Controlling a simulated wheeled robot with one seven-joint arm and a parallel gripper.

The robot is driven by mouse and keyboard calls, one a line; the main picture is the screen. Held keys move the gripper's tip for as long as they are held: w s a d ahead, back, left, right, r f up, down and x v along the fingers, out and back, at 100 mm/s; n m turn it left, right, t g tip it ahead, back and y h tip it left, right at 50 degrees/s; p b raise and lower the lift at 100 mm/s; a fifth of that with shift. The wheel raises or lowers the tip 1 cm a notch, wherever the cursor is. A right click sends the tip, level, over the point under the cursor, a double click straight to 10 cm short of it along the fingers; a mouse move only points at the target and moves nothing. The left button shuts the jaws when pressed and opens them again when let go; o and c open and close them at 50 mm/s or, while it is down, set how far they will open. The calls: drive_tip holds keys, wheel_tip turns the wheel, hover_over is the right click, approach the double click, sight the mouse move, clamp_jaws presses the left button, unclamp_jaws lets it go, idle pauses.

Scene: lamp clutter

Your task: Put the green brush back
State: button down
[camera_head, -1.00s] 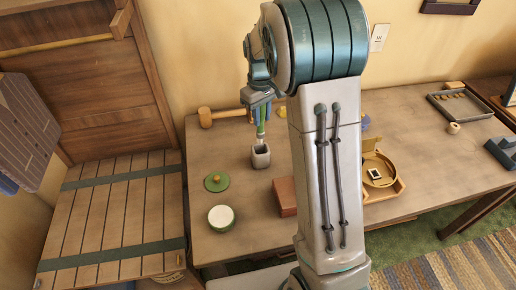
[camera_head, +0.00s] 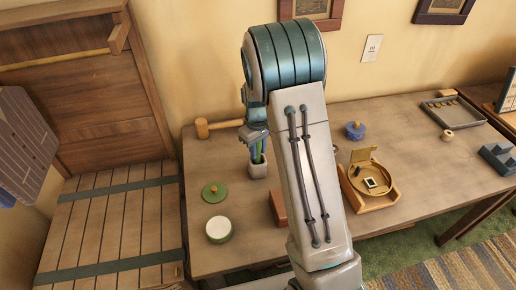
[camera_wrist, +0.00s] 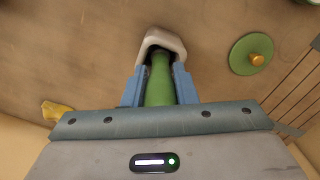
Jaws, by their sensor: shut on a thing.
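The green brush (camera_wrist: 158,82) stands between the blue fingers of my gripper (camera_wrist: 160,85), which is shut on its handle. In the wrist view its far end reaches into the mouth of a pale square cup (camera_wrist: 160,40). In the head view the cup (camera_head: 257,170) stands on the table, and my gripper (camera_head: 257,150) is directly above it with the green brush (camera_head: 256,157) between the fingers and its lower end hidden in the cup. How deep the brush sits in the cup I cannot tell.
A green lid with a yellow knob (camera_head: 214,192) and a round green-sided tin (camera_head: 219,229) lie left of the cup. A wooden mallet (camera_head: 214,127) lies behind. A reddish box (camera_head: 278,208) is partly hidden by my arm. A round wooden box (camera_head: 370,180) stands right.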

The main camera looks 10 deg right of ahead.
drive_tip(key=shift+f, duration=0.25)
drive_tip(key=c, duration=1.2)
unclamp_jaws()
drive_tip(key=shift+r, duration=0.1)
drive_tip(key=shift+o, duration=0.2)
drive_tip(key=r, duration=1.1)
drive_tip(key=shift+w+a+r, duration=0.1)
drive_tip(key=shift+w+r, duration=0.15)
drive_tip(key=shift+s+r, duration=0.25)
drive_tip(key=shift+r, duration=0.4)
drive_tip(key=s+r+m+t, duration=0.1)
drive_tip(key=s+r+m, duration=0.1)
drive_tip(key=s, duration=1)
drive_tip(key=s+r+m+t, duration=0.2)
drive_tip(key=s+m, duration=0.1)
drive_tip(key=s, duration=1)
drive_tip(key=shift+s+r, duration=0.25)
drive_tip(key=shift+s, duration=0.05)
